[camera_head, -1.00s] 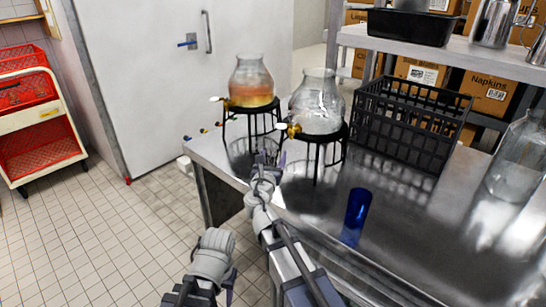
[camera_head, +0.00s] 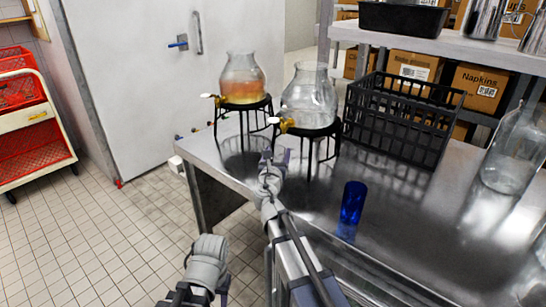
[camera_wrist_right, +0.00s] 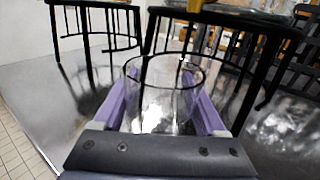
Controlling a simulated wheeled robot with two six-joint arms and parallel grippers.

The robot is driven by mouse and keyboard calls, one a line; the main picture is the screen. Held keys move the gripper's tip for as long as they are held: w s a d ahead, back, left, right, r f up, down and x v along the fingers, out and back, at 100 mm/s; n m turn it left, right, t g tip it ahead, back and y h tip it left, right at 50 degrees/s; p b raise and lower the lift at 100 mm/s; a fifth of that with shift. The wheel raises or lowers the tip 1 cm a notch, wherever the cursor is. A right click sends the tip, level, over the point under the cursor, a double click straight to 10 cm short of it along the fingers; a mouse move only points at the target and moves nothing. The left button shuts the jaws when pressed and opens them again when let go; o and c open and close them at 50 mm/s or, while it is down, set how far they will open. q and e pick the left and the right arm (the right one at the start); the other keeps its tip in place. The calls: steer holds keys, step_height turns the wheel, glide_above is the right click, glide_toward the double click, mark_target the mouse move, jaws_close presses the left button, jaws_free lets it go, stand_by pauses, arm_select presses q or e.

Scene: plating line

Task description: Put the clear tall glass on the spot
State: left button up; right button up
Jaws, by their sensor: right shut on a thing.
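The clear tall glass (camera_wrist_right: 160,95) stands between the two purple fingers of my right gripper (camera_wrist_right: 160,112) in the right wrist view, its round rim facing up. My right gripper is shut on it. In the head view my right gripper (camera_head: 275,158) is over the steel counter's front part, just below the spigot of the clear dispenser (camera_head: 309,97); the glass is hard to make out there. I cannot make out a marked spot on the counter. Part of my left arm shows at the bottom, but its gripper is not in view.
A dispenser with orange liquid (camera_head: 242,80) stands on a black stand left of the clear one. A blue glass (camera_head: 353,202) stands right of my gripper. A black crate (camera_head: 402,120) and a large glass jar (camera_head: 512,155) are farther right. Bare counter (camera_head: 420,225) lies between.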

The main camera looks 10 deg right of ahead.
steer(key=shift+w+d+f, duration=0.15)
steer(key=shift+w+d, duration=1.05)
steer(key=shift+d, duration=0.3)
steer(key=shift+f+b, duration=0.45)
steer(key=shift+b, duration=0.1)
steer(key=o, duration=1.5)
